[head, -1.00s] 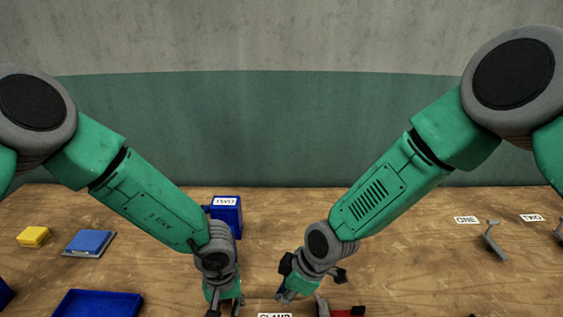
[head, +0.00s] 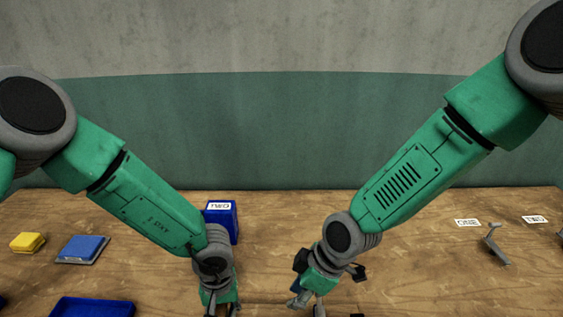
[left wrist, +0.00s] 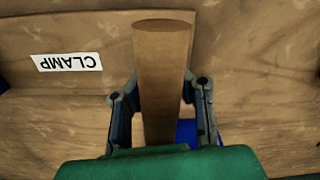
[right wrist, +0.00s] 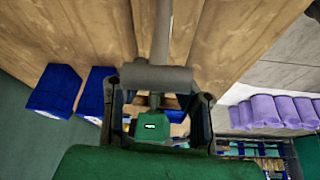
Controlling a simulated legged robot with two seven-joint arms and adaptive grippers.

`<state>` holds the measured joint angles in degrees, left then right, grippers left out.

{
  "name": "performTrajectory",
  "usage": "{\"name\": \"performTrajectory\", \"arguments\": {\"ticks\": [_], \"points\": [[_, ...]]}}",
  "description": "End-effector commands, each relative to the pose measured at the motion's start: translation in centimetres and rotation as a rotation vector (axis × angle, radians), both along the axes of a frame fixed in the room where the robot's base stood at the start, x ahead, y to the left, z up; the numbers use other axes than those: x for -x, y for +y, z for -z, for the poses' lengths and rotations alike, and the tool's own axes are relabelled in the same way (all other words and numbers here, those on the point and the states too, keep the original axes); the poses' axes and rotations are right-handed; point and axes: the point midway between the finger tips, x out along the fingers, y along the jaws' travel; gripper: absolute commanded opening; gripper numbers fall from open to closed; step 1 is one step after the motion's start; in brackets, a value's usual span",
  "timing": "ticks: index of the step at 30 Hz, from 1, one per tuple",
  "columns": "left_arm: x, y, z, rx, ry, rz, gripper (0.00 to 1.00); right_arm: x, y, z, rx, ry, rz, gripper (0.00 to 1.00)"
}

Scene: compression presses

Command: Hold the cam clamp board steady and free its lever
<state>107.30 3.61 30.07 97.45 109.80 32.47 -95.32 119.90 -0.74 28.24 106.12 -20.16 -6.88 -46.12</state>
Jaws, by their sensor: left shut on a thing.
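In the left wrist view, my left gripper (left wrist: 160,108) is shut on an upright brown wooden post (left wrist: 162,60), with one finger on each side. A white CLAMP label (left wrist: 66,62) lies beside it. In the right wrist view, a grey rod (right wrist: 162,35) with a thick grey crosspiece (right wrist: 155,77), seemingly the lever, lies at my right gripper (right wrist: 158,100). Its fingers are wide apart at the ends of the crosspiece; I cannot tell whether they press on it. In the head view, my left gripper (head: 221,308) and right gripper (head: 308,303) are low; the board is out of frame.
A blue box (head: 222,225) labelled TWO stands behind my left gripper. A yellow block (head: 27,243), a blue block (head: 83,248) and a blue tray (head: 92,308) are at left. A grey bracket (head: 496,247) is at right. The table between my grippers is clear.

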Motion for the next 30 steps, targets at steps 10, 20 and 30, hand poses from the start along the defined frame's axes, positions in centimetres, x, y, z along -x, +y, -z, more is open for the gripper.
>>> {"name": "performTrajectory", "arguments": {"ticks": [10,20,30], "points": [[0.4,0.1,0.0,0.012,0.003,0.003,0.0,0.4,-0.3,-6.1,-0.012,-0.025,-0.009,0.23],[0.4,-0.4,-0.1,0.01,0.002,0.005,0.0,0.4,-0.9,-6.9,-0.02,-0.029,-0.011,0.0],[0.4,-0.2,0.0,0.012,0.003,0.005,0.0,-0.7,-6.6,-10.2,-0.105,-0.008,-0.053,0.0]]}}
